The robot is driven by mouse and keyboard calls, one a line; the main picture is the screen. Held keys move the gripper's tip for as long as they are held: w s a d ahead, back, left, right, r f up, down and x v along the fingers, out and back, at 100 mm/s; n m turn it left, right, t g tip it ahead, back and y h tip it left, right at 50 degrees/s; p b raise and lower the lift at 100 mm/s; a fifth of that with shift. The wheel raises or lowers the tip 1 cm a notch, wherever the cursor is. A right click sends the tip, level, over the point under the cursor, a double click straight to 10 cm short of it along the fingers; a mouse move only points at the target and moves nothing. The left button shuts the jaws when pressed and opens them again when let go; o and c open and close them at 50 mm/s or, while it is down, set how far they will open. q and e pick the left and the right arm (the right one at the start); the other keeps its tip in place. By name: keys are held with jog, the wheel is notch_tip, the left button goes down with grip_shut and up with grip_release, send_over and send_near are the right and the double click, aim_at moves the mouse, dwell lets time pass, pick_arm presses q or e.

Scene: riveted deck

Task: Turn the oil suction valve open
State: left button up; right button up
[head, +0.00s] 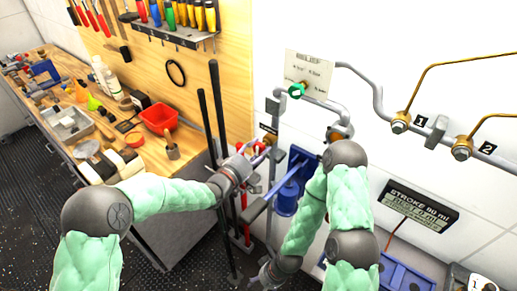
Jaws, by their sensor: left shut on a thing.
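A small red valve handle (262,146) sits on the pipework low on the white wall, just under a small tag. My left gripper (258,149) reaches in from the left and is shut on this red handle, covering much of it. I cannot read the tag, so the name of this valve is not clear. My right gripper (262,278) hangs low near the bottom edge, apart from the valve; its fingers are too small and dark to tell open from shut.
A green-handled valve (296,91) sits higher on the pipes. A blue pump (287,197) stands right of my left gripper, partly behind my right arm. A workbench with a red bin (158,117) is at left. Dark upright bars (222,120) stand close by.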

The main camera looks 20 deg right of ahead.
pick_arm(q)
jog(key=shift+w+a+r, duration=0.25)
jog(key=shift+w+r, duration=0.1)
jog(key=shift+r, duration=0.1)
jog(key=o, duration=1.2)
jog(key=shift+f, duration=0.1)
jog(key=shift+c, duration=0.2)
jog(key=shift+s+f, duration=0.1)
jog(key=shift+f, duration=0.1)
jog(key=v, duration=1.2)
jog(key=shift+d, duration=0.1)
